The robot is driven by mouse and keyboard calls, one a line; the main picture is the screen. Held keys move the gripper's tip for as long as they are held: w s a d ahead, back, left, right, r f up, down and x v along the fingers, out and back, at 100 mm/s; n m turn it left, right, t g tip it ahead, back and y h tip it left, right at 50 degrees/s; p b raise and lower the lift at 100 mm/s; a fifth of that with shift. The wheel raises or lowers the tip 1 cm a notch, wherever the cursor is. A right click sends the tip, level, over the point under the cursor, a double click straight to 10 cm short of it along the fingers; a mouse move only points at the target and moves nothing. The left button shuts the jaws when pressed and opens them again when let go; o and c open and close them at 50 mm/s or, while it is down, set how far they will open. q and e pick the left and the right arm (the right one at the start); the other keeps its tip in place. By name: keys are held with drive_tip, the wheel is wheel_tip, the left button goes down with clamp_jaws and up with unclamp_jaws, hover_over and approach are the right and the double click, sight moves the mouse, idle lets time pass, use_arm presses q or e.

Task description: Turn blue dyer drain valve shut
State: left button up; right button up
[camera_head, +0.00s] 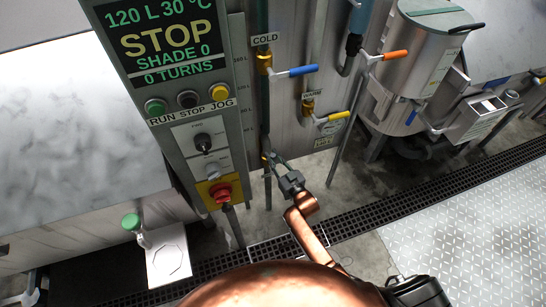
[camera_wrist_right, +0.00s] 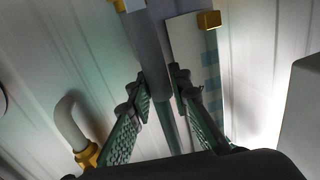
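No drain valve is clearly labelled in view, so I cannot tell which fitting it is. A blue lever (camera_head: 297,71) sits on the brass COLD valve (camera_head: 264,62), and another blue lever (camera_head: 412,116) is low on the steel vessel at the right. My right gripper (camera_head: 275,159) is low beside the control panel, close to the dark vertical pipe. In the right wrist view its green-padded fingers (camera_wrist_right: 160,84) stand apart, with a grey vertical pipe (camera_wrist_right: 155,50) showing between or behind them. I cannot tell whether they touch it. My left gripper is not in view.
The control panel (camera_head: 190,130) stands left of my right gripper, its red button (camera_head: 221,191) near the arm. A yellow lever (camera_head: 332,117) is on the WARM valve. An orange lever (camera_head: 389,55) is farther right. A floor drain grate (camera_head: 400,201) crosses the floor. The metal floor plate (camera_head: 470,230) is clear.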

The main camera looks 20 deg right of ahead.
clamp_jaws()
drive_tip(key=shift+d, duration=0.1)
idle(0.3)
